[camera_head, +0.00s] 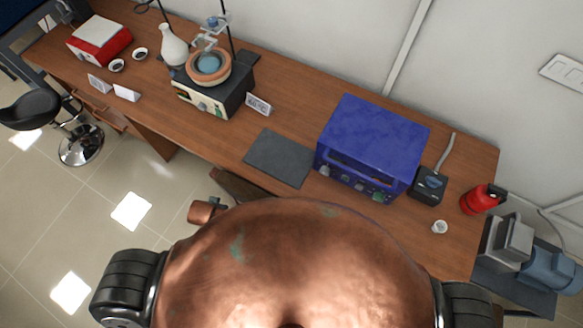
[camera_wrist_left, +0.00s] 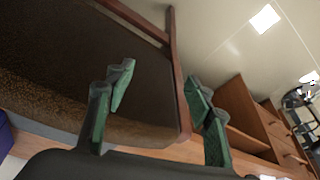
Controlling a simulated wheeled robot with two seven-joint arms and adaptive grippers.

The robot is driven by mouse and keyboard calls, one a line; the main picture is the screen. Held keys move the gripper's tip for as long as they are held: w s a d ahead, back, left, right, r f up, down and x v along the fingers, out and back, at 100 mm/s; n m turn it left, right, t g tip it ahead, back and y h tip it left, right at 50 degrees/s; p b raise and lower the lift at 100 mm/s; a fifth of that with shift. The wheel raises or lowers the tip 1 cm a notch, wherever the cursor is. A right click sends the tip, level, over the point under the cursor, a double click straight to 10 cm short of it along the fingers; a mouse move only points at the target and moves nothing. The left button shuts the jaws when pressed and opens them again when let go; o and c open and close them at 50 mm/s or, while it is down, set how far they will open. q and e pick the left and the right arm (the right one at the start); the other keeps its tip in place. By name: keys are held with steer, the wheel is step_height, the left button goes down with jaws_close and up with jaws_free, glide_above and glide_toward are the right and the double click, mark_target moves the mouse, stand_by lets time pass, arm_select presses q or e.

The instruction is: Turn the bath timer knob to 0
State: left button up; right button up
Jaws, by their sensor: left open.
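The bath (camera_head: 208,82) stands on the left half of the wooden bench in the head view. It has a dark box base with a pale front panel (camera_head: 205,102) and an orange-rimmed bowl on top. Small knobs show on that panel, but their markings and the timer setting are too small to read. My left gripper (camera_wrist_left: 160,88) is open and empty in the left wrist view, with green-padded fingers spread apart. It is away from the bath, which does not show clearly in that view. My right gripper is not in view.
A blue furnace (camera_head: 373,142) stands right of a dark mat (camera_head: 278,158) on the bench. A small display sign (camera_head: 258,104) stands beside the bath. A brown chair-like thing (camera_wrist_left: 75,70) fills the wrist view's left, with wooden drawers (camera_wrist_left: 270,125) at right.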

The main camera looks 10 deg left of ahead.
arm_select(q)
steer(key=w+d+r, duration=0.3)
steer(key=d, duration=0.2)
steer(key=w+d+r+t+h+p, duration=0.1)
steer(key=w+d+r, duration=0.2)
steer(key=w+d, duration=0.1)
steer(key=w+d+r+t, duration=0.1)
steer(key=w+d+r, duration=0.2)
steer(key=d, duration=0.4)
steer(key=shift+w+r+m+h+p, duration=0.25)
steer(key=shift+r+m+h+p, duration=0.05)
steer(key=shift+r+p, duration=0.1)
steer(key=w+d+r+m+t+h, duration=0.1)
steer(key=w+d+r+t+h, duration=0.15)
steer(key=d, duration=1.05)
steer(key=m+p, duration=0.1)
steer(key=m, duration=0.1)
glide_toward(324, 173)
steer(key=w+f, duration=0.1)
steer(key=f, duration=0.1)
steer(key=shift+d+x, duration=0.15)
steer(key=shift+x, duration=1.55)
steer(key=shift+d+x, duration=0.1)
steer(key=shift+x, duration=1.6)
steer(key=shift+r, duration=0.2)
steer(key=shift+c, duration=0.3)
steer(key=c, duration=1.1)
